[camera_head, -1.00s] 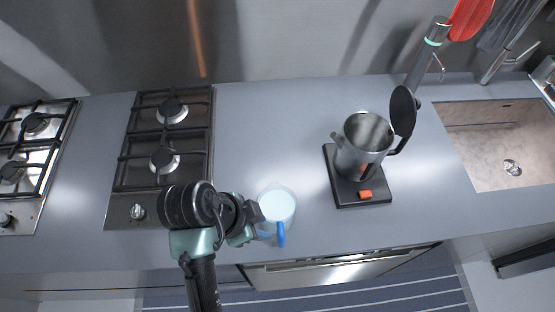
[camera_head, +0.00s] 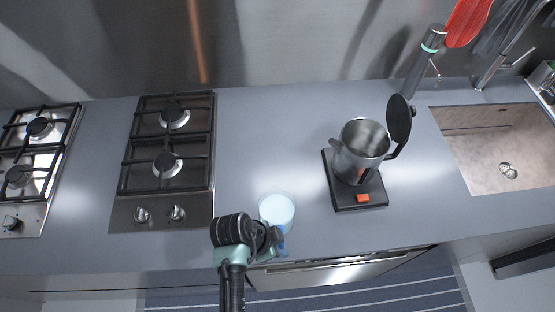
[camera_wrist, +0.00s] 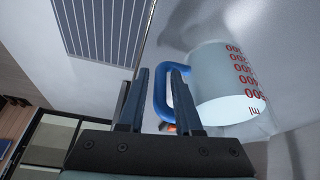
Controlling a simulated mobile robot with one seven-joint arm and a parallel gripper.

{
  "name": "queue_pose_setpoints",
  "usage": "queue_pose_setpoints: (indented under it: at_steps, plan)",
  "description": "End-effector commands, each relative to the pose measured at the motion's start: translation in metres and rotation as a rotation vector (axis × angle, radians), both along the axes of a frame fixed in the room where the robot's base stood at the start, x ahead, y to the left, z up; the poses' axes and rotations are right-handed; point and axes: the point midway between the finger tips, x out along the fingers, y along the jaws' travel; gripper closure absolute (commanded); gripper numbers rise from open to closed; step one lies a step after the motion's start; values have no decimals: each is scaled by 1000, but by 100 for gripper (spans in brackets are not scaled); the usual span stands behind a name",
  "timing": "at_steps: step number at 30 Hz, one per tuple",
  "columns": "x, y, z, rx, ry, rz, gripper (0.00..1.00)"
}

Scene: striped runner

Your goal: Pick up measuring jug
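The measuring jug (camera_head: 277,209) is pale and translucent with a blue handle, and stands on the grey counter near its front edge. In the wrist view the jug (camera_wrist: 224,88) shows red volume marks, and its blue handle (camera_wrist: 160,92) faces my gripper. My gripper (camera_wrist: 161,76) is open, with its two dark fingers apart and the handle showing between and just beyond them. I cannot tell whether a finger touches the handle. In the head view my gripper (camera_head: 268,243) is at the jug's front side and partly hides the handle.
A metal kettle (camera_head: 361,150) with its lid up stands on a black base (camera_head: 352,193) to the right of the jug. A gas hob (camera_head: 165,160) lies to the left, and a sink (camera_head: 497,150) far right. The counter (camera_head: 260,130) behind the jug is clear.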

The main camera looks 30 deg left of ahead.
Motion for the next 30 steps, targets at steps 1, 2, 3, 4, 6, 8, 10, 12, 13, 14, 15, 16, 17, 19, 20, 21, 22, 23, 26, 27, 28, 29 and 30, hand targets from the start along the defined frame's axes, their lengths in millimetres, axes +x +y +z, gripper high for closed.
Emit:
queue_pose_setpoints:
  at_steps: [1, 2, 3, 4, 6, 8, 10, 12, 13, 14, 15, 16, 17, 19, 20, 21, 22, 23, 26, 27, 28, 29, 30]
  plan:
    - [1, -1, -5, -1, 2, 0, 66]
    - [2, -2, -8, -1, 2, 0, 66]
    - [3, -3, -11, 0, 2, 1, 66]
    - [3, -3, -12, 0, 1, 1, 66]
    - [4, -4, -15, 1, 0, 1, 66]
    - [4, -4, -15, 1, 0, 1, 66]
    - [4, -4, -15, 1, 0, 0, 66]
    - [4, -4, -15, 1, -1, 0, 66]
    - [4, -4, -15, 1, -1, 0, 68]
    - [4, -4, -15, 1, -1, 0, 74]
    - [4, -4, -15, 1, -1, 0, 81]
    - [4, -4, -15, 0, 0, 1, 86]
    - [4, -4, -15, 0, 0, 1, 92]
    - [4, -4, -15, 0, 0, 1, 100]
    - [4, -4, -15, 0, 0, 1, 100]
    - [4, -4, -15, 0, 0, 1, 100]
    - [4, -4, -15, 0, 0, 1, 100]
    - [4, -4, -15, 0, 0, 1, 100]
    - [4, -4, -15, 0, 0, 1, 100]
    - [4, -4, -15, 0, 0, 1, 100]
    - [4, -4, -15, 0, 0, 1, 100]
    - [4, -4, -15, 0, 0, 1, 100]
    - [4, -4, -15, 0, 0, 1, 100]
